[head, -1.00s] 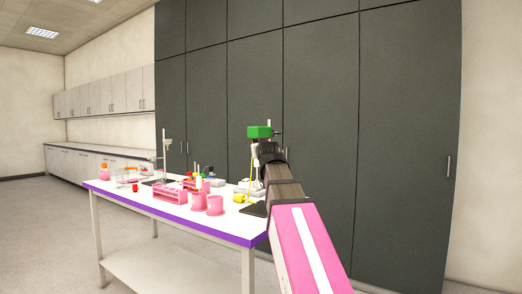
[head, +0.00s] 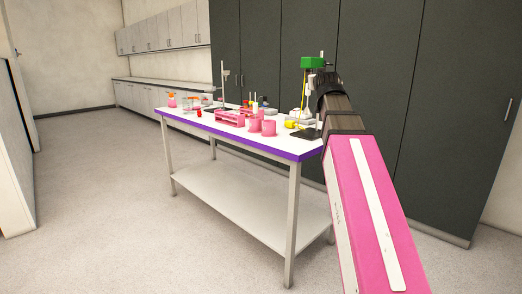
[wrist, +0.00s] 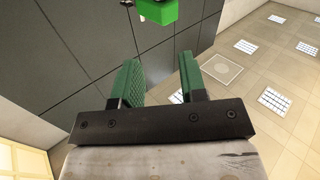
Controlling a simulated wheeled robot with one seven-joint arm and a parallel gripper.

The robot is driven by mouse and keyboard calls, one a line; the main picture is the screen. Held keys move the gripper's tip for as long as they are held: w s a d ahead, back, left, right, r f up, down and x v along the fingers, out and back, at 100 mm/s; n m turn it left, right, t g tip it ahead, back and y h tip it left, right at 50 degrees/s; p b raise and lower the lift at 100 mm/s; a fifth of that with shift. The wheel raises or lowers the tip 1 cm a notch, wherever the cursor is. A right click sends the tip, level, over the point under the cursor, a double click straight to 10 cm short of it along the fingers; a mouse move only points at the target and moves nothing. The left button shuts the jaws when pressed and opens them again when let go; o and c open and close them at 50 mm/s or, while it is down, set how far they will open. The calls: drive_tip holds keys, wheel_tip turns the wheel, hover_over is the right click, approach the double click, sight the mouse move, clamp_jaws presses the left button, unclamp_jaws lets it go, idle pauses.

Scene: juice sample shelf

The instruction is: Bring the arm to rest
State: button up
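My arm, pink with a dark end, reaches from the lower right of the head view toward the right end of a white-topped table (head: 290,147). My gripper (wrist: 159,62) shows in the wrist view as two green fingers, apart with nothing between them. Its fingertips cannot be made out in the head view. A bright green block (wrist: 157,10), probably the same one, lies beyond the fingers at the top of the wrist view.
The table holds a pink rack (head: 230,118), two pink beakers (head: 269,128), a yellow item (head: 291,124) and a stand (head: 224,85) at the back. Tall dark cabinets (head: 440,110) stand behind the table and arm. Open floor (head: 100,190) lies to the left.

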wheel_tip(320, 180, down, 35)
drive_tip(key=s+a+g, duration=0.1)
drive_tip(key=s+g, duration=0.1)
drive_tip(key=g, duration=0.6)
drive_tip(key=s+f+g, duration=0.3)
drive_tip(key=s+f, duration=0.3)
drive_tip(key=f, duration=0.4)
drive_tip(key=s+a+f+g, duration=0.1)
drive_tip(key=s+f+g, duration=0.2)
drive_tip(key=s+f, duration=0.4)
drive_tip(key=s+a+f+g+y, duration=0.1)
drive_tip(key=s+f+g, duration=0.3)
drive_tip(key=f, duration=0.9)
drive_tip(key=s, duration=0.3)
